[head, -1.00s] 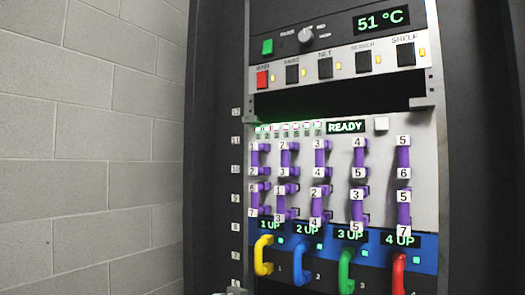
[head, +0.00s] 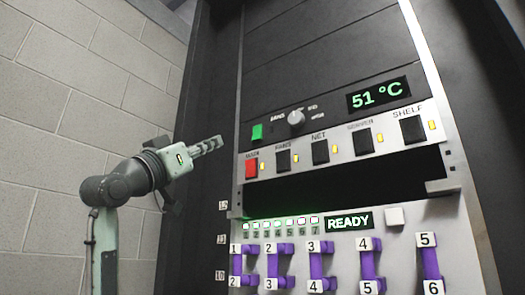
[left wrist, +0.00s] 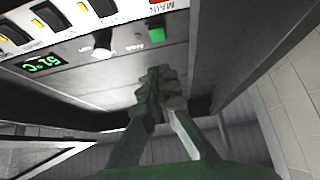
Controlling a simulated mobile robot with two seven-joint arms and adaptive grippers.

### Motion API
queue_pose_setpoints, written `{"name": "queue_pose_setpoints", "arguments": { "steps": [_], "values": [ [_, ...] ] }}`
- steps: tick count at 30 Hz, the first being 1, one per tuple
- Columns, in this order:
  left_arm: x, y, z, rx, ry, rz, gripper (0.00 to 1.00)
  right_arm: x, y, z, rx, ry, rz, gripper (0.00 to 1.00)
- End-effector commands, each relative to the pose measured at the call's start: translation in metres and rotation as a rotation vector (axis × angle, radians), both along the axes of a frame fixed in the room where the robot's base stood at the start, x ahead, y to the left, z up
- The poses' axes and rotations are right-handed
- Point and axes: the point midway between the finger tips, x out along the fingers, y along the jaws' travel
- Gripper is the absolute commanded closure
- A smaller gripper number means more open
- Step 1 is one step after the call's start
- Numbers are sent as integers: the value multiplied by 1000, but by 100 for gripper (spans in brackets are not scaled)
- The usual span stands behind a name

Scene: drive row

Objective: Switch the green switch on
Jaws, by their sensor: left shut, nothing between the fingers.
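The green switch (head: 257,132) is a small square rocker on the dark panel, left of a round knob and above a red switch. It also shows in the left wrist view (left wrist: 156,33), just beyond my fingertips. My left gripper (head: 216,143) is shut and empty. It points right toward the panel, left of the green switch and slightly lower in the head view. In the left wrist view the closed fingers (left wrist: 160,72) appear apart from the switch. Whether the switch is on cannot be told. My right gripper is not in view.
A round knob (head: 296,118) sits right of the green switch. The red MAIN switch (head: 252,167) and several black switches line the strip below. A 51 °C display (head: 378,92) is at right. Purple handles (head: 317,265) fill the lower panel. A block wall stands left.

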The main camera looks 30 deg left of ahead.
Motion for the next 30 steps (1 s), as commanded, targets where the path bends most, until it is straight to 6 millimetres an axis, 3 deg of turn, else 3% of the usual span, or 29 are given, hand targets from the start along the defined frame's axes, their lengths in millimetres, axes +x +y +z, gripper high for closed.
{"name": "queue_pose_setpoints", "arguments": {
  "steps": [10, 17, 21, 30],
  "values": [
    [-5, 0, 5, 0, -11, -2, 100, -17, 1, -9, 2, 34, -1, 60],
    [0, 0, 9, -1, -10, -3, 100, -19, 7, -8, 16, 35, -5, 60],
    [15, -2, 21, 0, -8, -4, 100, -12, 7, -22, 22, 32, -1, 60],
    [65, -6, 61, -3, -9, -5, 100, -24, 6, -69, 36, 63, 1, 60]
  ]
}}
